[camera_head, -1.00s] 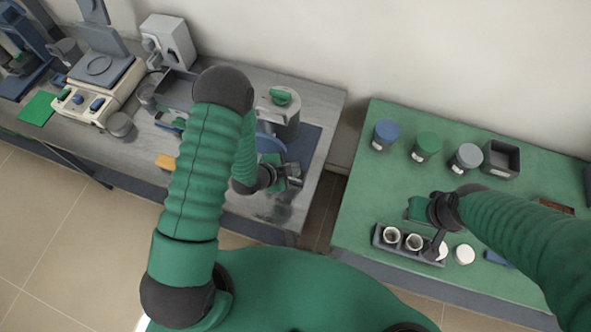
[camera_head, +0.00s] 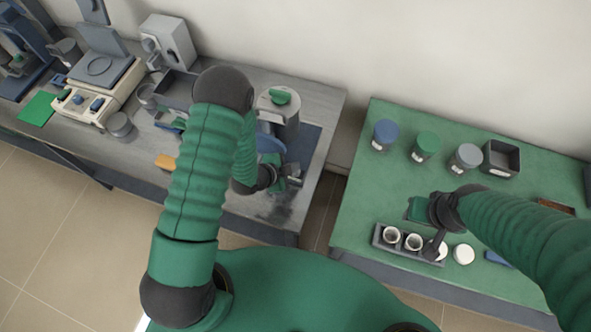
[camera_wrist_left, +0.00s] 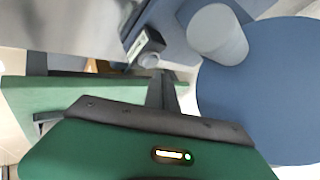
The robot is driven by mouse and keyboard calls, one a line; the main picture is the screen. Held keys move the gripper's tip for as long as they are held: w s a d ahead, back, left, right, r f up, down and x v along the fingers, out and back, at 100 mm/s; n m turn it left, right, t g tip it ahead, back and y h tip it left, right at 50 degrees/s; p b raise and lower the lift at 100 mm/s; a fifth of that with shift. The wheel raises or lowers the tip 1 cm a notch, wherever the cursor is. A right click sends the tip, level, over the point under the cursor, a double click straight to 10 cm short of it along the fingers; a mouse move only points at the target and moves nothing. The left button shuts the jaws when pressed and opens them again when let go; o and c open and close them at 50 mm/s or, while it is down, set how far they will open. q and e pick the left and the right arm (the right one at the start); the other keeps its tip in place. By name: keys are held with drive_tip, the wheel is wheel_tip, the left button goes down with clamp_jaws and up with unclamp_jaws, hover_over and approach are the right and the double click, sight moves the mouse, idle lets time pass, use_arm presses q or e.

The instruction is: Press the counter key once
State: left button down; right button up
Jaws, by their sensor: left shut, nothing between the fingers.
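A small grey device with a dark display window and a round knob-like key, which looks like the counter (camera_wrist_left: 146,42), shows at the top middle of the left wrist view. In the head view, a small grey block that may be it (camera_head: 294,171) sits by my left gripper (camera_head: 287,180), at the front right of the grey table. My left gripper's fingers (camera_wrist_left: 160,90) are shut and empty, with their tips close to the key; I cannot tell whether they touch it. My right gripper (camera_head: 436,246) is over the cup rack on the green table; its finger opening is unclear.
A lidded grey canister (camera_head: 277,112) and a blue round object (camera_head: 269,143) stand behind my left gripper. A balance (camera_head: 98,85) is at the left. The green table (camera_head: 365,190) holds several jars, a dark open box (camera_head: 501,158) and a rack (camera_head: 380,243) with cups.

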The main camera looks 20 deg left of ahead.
use_arm(q)
drive_tip(key=shift+f+b, duration=0.35)
drive_tip(key=shift+s+f+b, duration=0.1)
drive_tip(key=shift+f+b, duration=0.35)
drive_tip(key=shift+f, duration=0.05)
idle(0.7)
idle(0.4)
drive_tip(key=shift+r+p, duration=0.65)
drive_tip(key=shift+r, duration=0.25)
wheel_tip(320, 180, up, 5)
drive_tip(key=p, duration=0.4)
drive_tip(key=shift+r, duration=0.1)
